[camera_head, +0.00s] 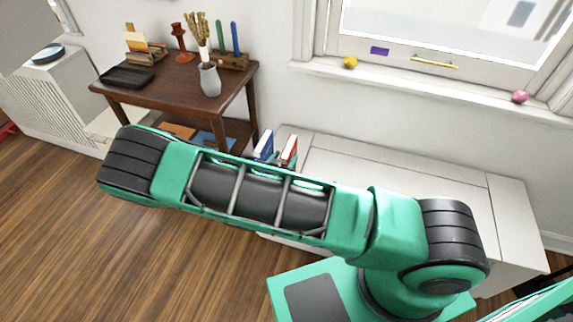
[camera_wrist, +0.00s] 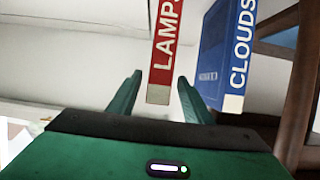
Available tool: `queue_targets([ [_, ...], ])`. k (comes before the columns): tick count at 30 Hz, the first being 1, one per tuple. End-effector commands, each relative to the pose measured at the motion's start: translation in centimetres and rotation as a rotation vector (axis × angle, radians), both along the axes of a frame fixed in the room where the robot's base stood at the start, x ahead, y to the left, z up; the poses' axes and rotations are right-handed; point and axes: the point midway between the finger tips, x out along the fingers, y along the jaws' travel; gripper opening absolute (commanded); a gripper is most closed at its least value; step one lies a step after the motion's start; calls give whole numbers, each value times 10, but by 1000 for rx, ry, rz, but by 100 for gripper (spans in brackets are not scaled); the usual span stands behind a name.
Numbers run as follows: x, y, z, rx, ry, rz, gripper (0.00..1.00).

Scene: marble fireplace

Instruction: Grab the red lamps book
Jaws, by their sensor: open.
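The red lamps book (camera_wrist: 165,50) stands upright in the wrist view, its spine lettered "LAMPS" toward my gripper. It also shows in the head view (camera_head: 290,149), partly hidden behind my arm. My gripper (camera_wrist: 159,79) is open, with one green finger to each side of the spine's lower end in the picture. I cannot tell how deep the book is between the fingers, and I see no contact. In the head view my arm hides the gripper.
A blue book lettered "CLOUDS" (camera_wrist: 225,50) stands close to the right of the red book, near my right finger; it also shows in the head view (camera_head: 264,146). A white bench (camera_head: 400,168) lies under the window. A dark wooden table (camera_head: 165,97) holds a vase (camera_head: 209,80).

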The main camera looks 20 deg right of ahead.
Motion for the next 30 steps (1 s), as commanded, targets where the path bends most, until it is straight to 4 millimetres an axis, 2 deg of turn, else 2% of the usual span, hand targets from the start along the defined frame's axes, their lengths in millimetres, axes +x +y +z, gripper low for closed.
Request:
queue_targets([
  [9, 30, -24, -15, -1, -1, -3, 45],
  [17, 34, -26, -17, 0, 0, -1, 45],
  [18, 34, -26, -17, 0, 0, -1, 41],
  [23, 34, -26, -17, 0, 0, -1, 2],
  [30, 34, -26, -17, 0, 0, -1, 0],
])
